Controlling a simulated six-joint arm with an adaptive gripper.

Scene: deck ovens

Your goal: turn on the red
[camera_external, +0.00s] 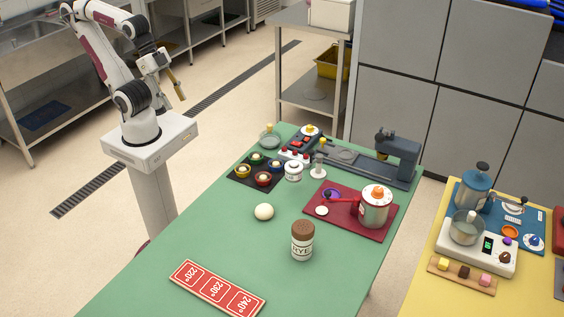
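Several red parts show in the external view, and I cannot tell which one the task calls the red. A dark panel with red pieces (296,141) lies at the back of the green table. In front of it, a small white unit has red knobs (294,153). A red cup (263,180) sits on a black mat with green, blue and yellowish ones. My gripper (179,91) hangs left of the table, apart from everything. Its opening is too small to judge.
On the green table (150,270) are a rye jar (302,242), a pale ball (264,212), a white jar (293,172) and a red temperature card (217,289). A grey machine (400,155) stands at the back right.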

